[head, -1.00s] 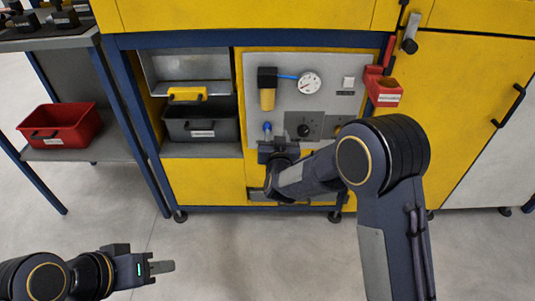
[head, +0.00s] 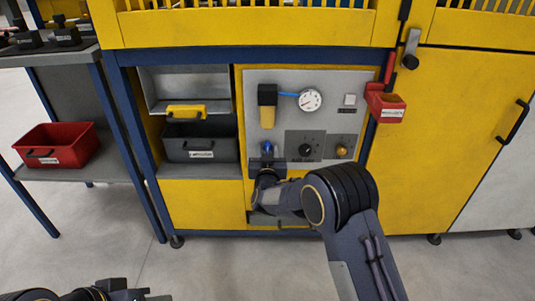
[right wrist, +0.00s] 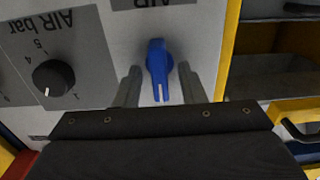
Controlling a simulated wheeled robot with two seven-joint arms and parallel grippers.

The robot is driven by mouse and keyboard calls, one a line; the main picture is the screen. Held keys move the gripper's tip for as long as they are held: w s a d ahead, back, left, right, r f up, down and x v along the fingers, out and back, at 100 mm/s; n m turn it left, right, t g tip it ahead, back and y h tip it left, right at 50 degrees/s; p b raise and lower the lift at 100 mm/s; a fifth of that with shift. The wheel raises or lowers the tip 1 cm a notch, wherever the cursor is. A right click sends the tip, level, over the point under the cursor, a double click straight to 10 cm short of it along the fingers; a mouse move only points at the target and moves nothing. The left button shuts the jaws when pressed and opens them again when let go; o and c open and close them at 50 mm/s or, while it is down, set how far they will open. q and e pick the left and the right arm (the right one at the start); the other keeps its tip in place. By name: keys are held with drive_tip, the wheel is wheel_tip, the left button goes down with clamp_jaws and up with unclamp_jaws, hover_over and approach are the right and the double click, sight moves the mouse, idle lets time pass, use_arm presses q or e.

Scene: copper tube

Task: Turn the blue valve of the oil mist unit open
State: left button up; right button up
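The blue valve (head: 267,147) is on the lower left of the grey panel (head: 335,108). In the right wrist view the valve handle (right wrist: 158,68) stands upright in the picture, with a pale slot at its lower end. My right gripper (head: 267,162) is at the valve. In the right wrist view its fingers (right wrist: 160,85) stand open, one on each side of the handle, with a visible gap to each. My left gripper (head: 142,296) is low at the bottom edge, mostly cut off, away from the panel.
A black knob (head: 306,150) and a brass-coloured knob (head: 342,151) sit right of the valve. Above are a yellow and black filter (head: 267,108) and a gauge (head: 310,100). A grey bin (head: 200,142) is left of the panel. A red holder (head: 385,105) is at upper right.

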clamp_jaws()
drive_tip(key=shift+n, duration=0.4)
drive_tip(key=n+p, duration=0.2)
drive_tip(key=shift+a+r+n, duration=0.1)
drive_tip(key=shift+n, duration=0.3)
drive_tip(key=n+p, duration=0.1)
drive_tip(key=n, duration=0.2)
drive_tip(key=shift+a+n, duration=0.1)
drive_tip(key=shift+n, duration=0.3)
drive_tip(key=n, duration=0.1)
drive_tip(key=n+p, duration=0.1)
drive_tip(key=n, duration=0.3)
drive_tip(key=shift+a+f, duration=0.1)
drive_tip(key=shift+f, duration=0.15)
drive_tip(key=n, duration=0.5)
drive_tip(key=shift+f, duration=0.2)
drive_tip(key=shift+n, duration=0.4)
